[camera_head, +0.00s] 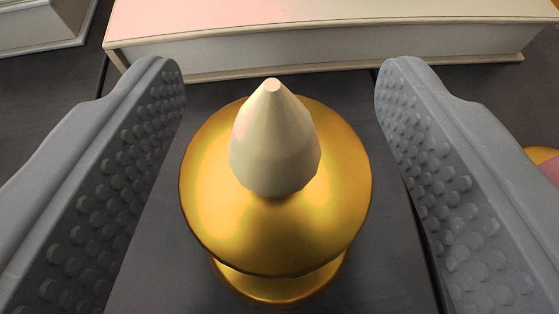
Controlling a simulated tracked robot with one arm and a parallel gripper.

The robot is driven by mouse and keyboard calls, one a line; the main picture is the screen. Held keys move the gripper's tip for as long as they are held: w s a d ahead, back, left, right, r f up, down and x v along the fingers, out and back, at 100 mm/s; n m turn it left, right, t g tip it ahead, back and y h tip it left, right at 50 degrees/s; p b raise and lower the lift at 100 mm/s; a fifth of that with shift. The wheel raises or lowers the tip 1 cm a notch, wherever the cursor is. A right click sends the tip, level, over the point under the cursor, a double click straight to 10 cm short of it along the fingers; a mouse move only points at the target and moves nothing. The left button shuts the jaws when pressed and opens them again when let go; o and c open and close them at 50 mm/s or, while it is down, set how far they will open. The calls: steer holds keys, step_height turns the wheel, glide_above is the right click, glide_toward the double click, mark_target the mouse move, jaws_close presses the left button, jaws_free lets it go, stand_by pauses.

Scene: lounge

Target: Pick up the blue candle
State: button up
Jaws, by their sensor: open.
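No blue candle shows in this view. A pale cream, cone-shaped candle (275,145) stands upright on a round, shiny gold holder (215,225) in the middle of the picture. My gripper (281,82) is open, with one grey studded finger on each side of the candle and holder. There is a gap on both sides, and neither finger appears to touch them. The lower part of the holder's base is partly hidden under its wide upper bowl.
The holder stands on a dark grey surface (390,250). A long cream box-like object (330,45) lies behind it. Another pale object with a stepped edge (45,25) is at the top left. A pink and gold object (545,158) is cut off at the right edge.

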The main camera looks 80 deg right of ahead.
jaws_close()
step_height(320, 180, up, 10)
steer(key=p, duration=0.3)
stand_by(0.4)
